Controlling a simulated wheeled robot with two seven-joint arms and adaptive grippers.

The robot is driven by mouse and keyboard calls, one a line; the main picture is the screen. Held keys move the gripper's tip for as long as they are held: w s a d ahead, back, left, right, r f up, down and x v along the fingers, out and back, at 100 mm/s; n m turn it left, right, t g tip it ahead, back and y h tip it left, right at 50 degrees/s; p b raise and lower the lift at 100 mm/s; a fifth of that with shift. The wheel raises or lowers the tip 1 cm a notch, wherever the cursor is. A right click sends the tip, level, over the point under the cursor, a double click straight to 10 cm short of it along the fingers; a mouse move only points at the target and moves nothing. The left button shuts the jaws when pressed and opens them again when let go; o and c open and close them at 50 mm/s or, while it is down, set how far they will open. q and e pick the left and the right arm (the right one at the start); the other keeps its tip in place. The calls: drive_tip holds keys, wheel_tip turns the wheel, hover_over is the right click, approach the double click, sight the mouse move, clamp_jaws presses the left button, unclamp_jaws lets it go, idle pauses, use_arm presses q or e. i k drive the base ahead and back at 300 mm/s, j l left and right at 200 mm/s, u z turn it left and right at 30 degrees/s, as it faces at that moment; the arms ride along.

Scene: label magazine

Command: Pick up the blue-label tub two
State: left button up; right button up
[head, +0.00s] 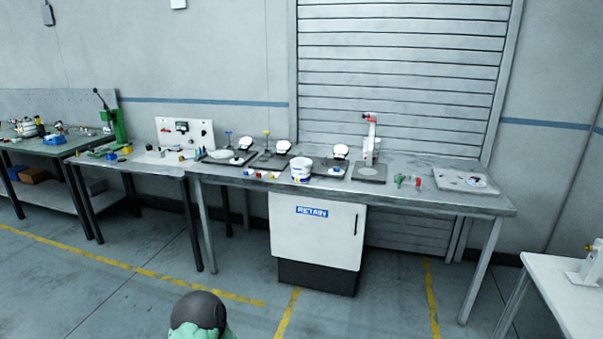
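A white tub (301,167) stands upright near the front edge of the long grey bench, left of its middle. A small blue patch shows low on its front, but any number on it is too small to read. I cannot tell whether it is tub two. No other blue-label tub can be made out. Neither of my grippers is in view.
The bench (420,201) holds dark scales, small coloured items, a stand with a red top (370,145) and a pale plate (460,180). A white RETAIN cabinet (318,236) stands beneath. A white table (562,285) is at right.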

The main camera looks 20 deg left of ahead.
sight(300, 167)
drive_tip(key=i+l+u, duration=0.1)
drive_tip(key=i+u, duration=0.4)
drive_tip(key=i, duration=0.9)
